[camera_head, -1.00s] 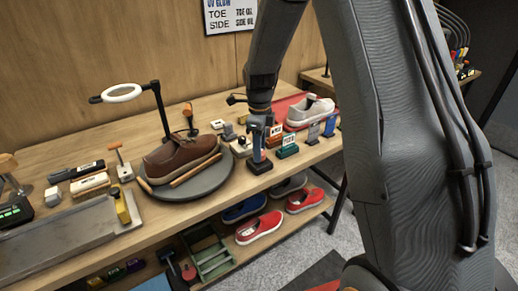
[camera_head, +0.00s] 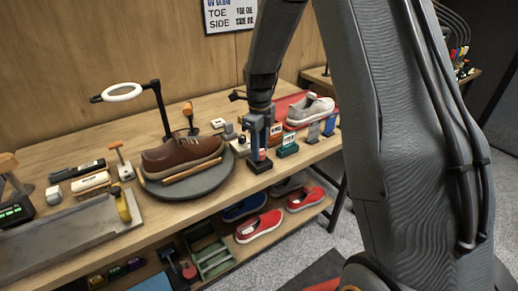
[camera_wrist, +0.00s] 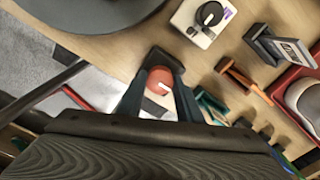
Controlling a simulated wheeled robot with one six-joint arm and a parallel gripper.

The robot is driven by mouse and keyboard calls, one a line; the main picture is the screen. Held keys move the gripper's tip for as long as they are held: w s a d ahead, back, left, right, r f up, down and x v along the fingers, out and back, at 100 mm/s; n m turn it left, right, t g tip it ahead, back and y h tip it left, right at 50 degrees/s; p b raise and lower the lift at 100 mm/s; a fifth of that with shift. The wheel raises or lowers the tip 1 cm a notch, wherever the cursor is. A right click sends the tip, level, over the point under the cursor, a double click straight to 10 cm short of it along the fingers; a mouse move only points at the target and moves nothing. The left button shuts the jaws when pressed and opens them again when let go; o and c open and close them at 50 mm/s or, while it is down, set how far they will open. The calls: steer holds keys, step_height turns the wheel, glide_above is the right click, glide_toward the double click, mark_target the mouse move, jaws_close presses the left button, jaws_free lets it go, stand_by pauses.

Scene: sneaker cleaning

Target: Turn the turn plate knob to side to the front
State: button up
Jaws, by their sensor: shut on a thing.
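A brown shoe (camera_head: 182,154) sits on the round dark grey turn plate (camera_head: 205,184), its long side facing the front. The turn plate's edge also shows in the wrist view (camera_wrist: 85,22). The turn plate knob is red with a white mark (camera_wrist: 161,80) and sits on a black block (camera_head: 260,168) right of the plate, near the table's front edge. My gripper (camera_head: 260,153) points down over this block. In the wrist view my gripper (camera_wrist: 159,92) is shut on the knob, one finger on each side. The fingers hide parts of the knob's rim.
A white box with a black knob (camera_wrist: 209,15) stands close by. Orange and teal holders (camera_head: 287,150) and a grey shoe (camera_head: 311,110) stand to the right. Red shoes (camera_head: 259,227) lie on the lower shelf.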

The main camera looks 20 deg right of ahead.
steer(key=o, duration=1)
steer(key=shift+o, duration=0.2)
steer(key=shift+r+b, duration=0.95)
steer(key=shift+r, duration=2.95)
steer(key=s+f+n, duration=0.1)
steer(key=s+n, duration=1.1)
steer(key=n, duration=0.1)
steer(key=s+f+n+t, duration=0.1)
steer(key=s+f+n, duration=0.1)
steer(key=s+n, duration=0.9)
steer(key=n, duration=0.3)
steer(key=shift+s+a+f, duration=0.2)
steer(key=shift+s+f, duration=0.05)
steer(key=shift+s, duration=0.1)
